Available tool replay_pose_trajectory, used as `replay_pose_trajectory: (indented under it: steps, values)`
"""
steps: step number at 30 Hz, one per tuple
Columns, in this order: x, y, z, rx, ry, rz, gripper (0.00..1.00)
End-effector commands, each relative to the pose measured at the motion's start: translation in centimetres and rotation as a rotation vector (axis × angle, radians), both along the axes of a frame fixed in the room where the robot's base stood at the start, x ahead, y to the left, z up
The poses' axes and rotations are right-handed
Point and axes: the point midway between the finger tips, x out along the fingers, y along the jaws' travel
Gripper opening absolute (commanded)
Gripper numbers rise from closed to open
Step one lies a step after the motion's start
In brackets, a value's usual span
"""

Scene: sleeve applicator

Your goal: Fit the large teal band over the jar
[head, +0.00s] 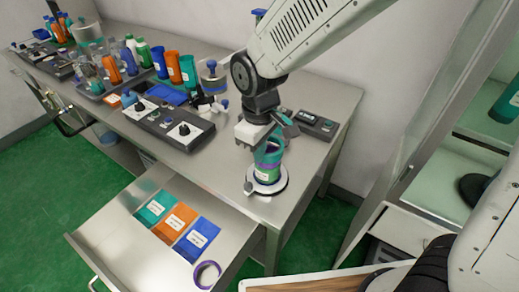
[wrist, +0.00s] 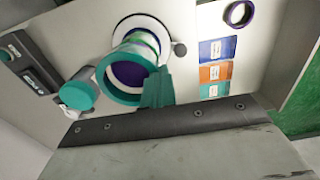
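The jar (head: 266,174) stands upright on a round white base near the bench's right front corner, with a white label and a purple stripe. A teal ring-shaped band (head: 270,150) is at the jar's top, just under my gripper (head: 256,142). In the wrist view the teal band (wrist: 112,88) looks large and close, with the jar's dark mouth (wrist: 130,74) showing through it. A flat teal piece (wrist: 157,90) is at the band's edge beside my gripper body. My fingertips are hidden, so I cannot tell whether they grip the band or how far it encloses the jar.
An open drawer (head: 130,248) below holds teal, orange and blue labelled packets (head: 175,222) and a purple ring (head: 207,274). A control box (head: 309,124) sits behind the jar. Bottles and a knobbed panel (head: 165,122) fill the bench leftward. A glass-fronted cabinet (head: 440,140) stands right.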

Motion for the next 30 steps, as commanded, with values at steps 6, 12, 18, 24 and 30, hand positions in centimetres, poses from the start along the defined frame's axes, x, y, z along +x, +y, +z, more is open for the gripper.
replay_pose_trajectory:
  steps: [6,12,18,24,30]
  values:
    - [0.0,0.0,-0.6,-0.001,0.002,0.0,0.0]
    - [0.0,0.0,-1.4,0.0,0.001,0.0,0.0]
    - [0.0,0.0,-1.4,-0.001,0.001,0.0,0.25]
    - [0.0,0.0,-1.4,-0.001,0.001,0.0,0.47]
    - [0.0,0.0,-1.4,-0.001,0.001,0.0,0.47]
